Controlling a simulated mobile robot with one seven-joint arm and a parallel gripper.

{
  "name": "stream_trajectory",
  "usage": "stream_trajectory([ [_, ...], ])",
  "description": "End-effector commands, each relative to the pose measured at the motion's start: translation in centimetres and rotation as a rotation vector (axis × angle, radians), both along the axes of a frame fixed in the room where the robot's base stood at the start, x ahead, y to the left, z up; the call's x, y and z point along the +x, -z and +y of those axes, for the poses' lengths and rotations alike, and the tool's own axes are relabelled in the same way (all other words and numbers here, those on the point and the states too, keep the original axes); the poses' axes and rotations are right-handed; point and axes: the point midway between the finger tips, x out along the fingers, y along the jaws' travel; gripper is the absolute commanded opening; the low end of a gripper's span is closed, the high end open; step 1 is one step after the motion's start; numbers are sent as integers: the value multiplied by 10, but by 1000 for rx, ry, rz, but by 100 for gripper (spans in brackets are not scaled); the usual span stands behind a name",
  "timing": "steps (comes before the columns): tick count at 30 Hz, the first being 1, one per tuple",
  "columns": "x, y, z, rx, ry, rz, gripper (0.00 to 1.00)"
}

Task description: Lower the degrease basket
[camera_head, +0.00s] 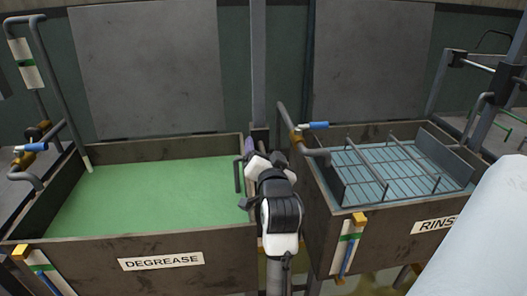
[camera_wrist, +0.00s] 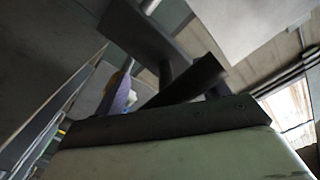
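The degrease tank (camera_head: 162,262) stands at left, labelled DEGREASE and filled with flat green liquid (camera_head: 150,195). No basket shows above the liquid. A dark bent bar (camera_head: 240,175) rises at the tank's right end, beside my arm. A small purple grip (camera_head: 249,146) shows just beyond my wrist; a purple piece also shows in the wrist view (camera_wrist: 122,98), close to dark bars. My gripper (camera_head: 256,157) is at the tank's right rear, near the purple grip. My own wrist hides its fingers in the head view, so whether it holds the grip is unclear.
The rinse tank (camera_head: 385,232) stands at right with a wire rack (camera_head: 385,165) in it. A grey post (camera_head: 258,65) rises between the tanks. Blue-handled taps stand at the left (camera_head: 32,147) and middle (camera_head: 314,125). Grey panels (camera_head: 145,65) back the tanks.

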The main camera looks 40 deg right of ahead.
Motion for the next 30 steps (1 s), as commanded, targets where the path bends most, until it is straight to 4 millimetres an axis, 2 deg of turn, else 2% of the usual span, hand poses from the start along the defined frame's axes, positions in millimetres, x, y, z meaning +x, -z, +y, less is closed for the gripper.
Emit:
stream_trajectory([
  [1,3,6,1,8,-7,11,77],
  [15,4,4,3,8,-13,5,78],
  [19,-1,3,7,7,-12,3,78],
  [23,-18,3,17,8,-10,3,78],
  [30,-69,3,47,7,-9,3,78],
])
